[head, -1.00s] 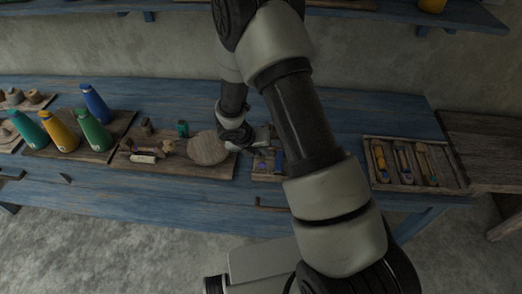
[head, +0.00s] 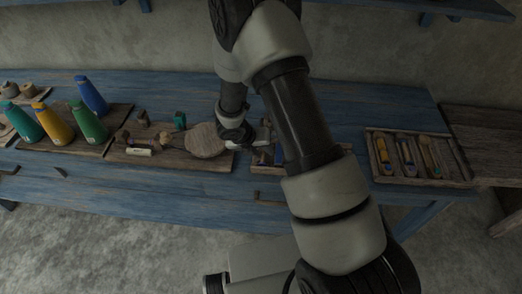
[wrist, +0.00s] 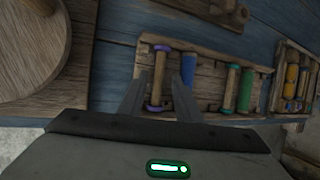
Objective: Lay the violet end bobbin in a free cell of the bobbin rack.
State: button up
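The bobbin rack (wrist: 207,62) is a small wooden tray, partly hidden behind my arm in the head view (head: 262,169). The violet end bobbin (wrist: 157,82) has a bare wooden core. It appears to lie in the rack's leftmost cell in the wrist view. My gripper (wrist: 160,76) is open, with one finger on each side of this bobbin and gaps showing.
A round wooden disc (head: 206,141) lies left of the rack on a board. Blue (head: 92,95), green (head: 89,122) and other bottles stand further left. A divided wooden tray (head: 376,178) with tools lies at the right. The blue tabletop (head: 375,108) is clear behind it.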

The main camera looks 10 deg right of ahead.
jog(key=shift+a, duration=0.35)
jog(key=shift+a+r, duration=0.1)
jog(key=shift+r, duration=0.1)
jog(key=p+v, duration=0.3)
jog(key=v, duration=1.3)
jog(key=shift+s+r, duration=0.3)
jog(key=shift+r, duration=0.1)
jog(key=s+d+r+m, duration=0.3)
jog(key=d+r+m, duration=0.1)
jog(key=r+m, duration=0.35)
jog(key=s+d+r+m, duration=0.3)
jog(key=d+r+m, duration=0.1)
jog(key=r+m, duration=0.35)
jog(key=s+r+m+t+y+p, duration=0.1)
jog(key=s+r+m+y, duration=0.3)
jog(key=s+r+m, duration=0.7)
jog(key=s+m+t, duration=0.1)
jog(key=m, duration=0.5)
jog(key=shift+s, duration=0.3)
